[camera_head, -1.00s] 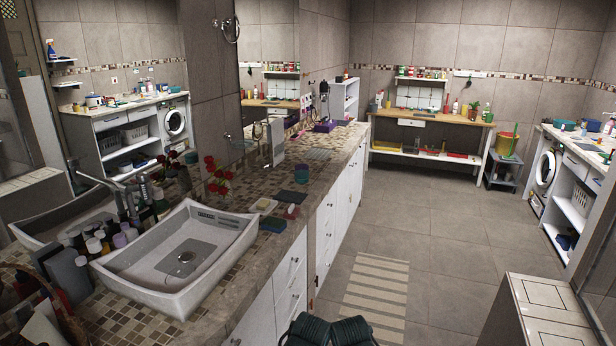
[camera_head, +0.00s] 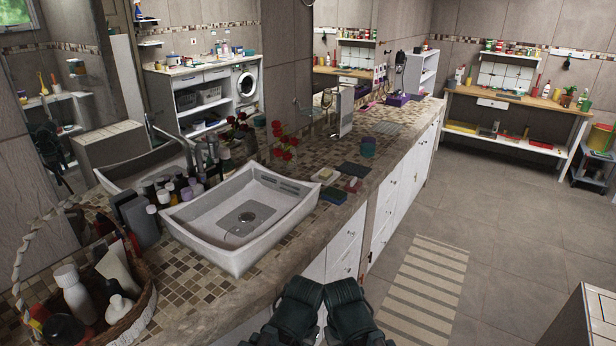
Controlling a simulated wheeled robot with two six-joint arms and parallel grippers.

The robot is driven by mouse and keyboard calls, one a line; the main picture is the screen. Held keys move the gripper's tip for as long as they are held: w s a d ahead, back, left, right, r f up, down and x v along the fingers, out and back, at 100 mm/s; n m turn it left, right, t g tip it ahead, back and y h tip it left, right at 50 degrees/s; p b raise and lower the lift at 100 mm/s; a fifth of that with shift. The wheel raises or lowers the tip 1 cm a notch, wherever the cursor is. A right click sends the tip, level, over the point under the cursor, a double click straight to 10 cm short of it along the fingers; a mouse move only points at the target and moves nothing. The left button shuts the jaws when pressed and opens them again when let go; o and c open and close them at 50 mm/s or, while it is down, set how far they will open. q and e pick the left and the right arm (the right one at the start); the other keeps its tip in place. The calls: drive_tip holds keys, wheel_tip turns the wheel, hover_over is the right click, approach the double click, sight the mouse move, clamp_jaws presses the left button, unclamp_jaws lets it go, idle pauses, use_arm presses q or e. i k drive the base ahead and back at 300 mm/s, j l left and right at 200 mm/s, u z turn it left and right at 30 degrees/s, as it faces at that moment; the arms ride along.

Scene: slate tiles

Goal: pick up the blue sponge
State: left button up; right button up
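A small dark blue block, which looks like the blue sponge (camera_head: 333,195), lies on the mosaic counter (camera_head: 385,165) just right of the white sink (camera_head: 240,215). A yellowish sponge or soap (camera_head: 325,175) lies behind it, and a red item (camera_head: 352,185) lies close to its right. A dark flat cloth or mat (camera_head: 353,169) lies a little farther back. Two dark segments of my arms show at the bottom centre, in front of the counter. No fingertips of either gripper can be made out, and nothing is seen held.
A wicker basket (camera_head: 140,315) with bottles stands at the counter's near left. Several bottles crowd the sink's left side. A striped rug (camera_head: 425,290) lies on open floor to the right.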

sight(337, 198)
drive_tip(key=i+l+u, duration=0.1)
drive_tip(key=u, duration=0.3)
drive_tip(key=l+u, duration=0.1)
drive_tip(key=u, duration=0.25)
drive_tip(key=i+l+u, duration=0.15)
drive_tip(key=u, duration=0.25)
drive_tip(key=i+l+u, duration=0.15)
drive_tip(key=l+u, duration=0.25)
drive_tip(key=l, duration=0.6)
drive_tip(key=l+u, duration=0.35)
drive_tip(key=l, duration=2.15)
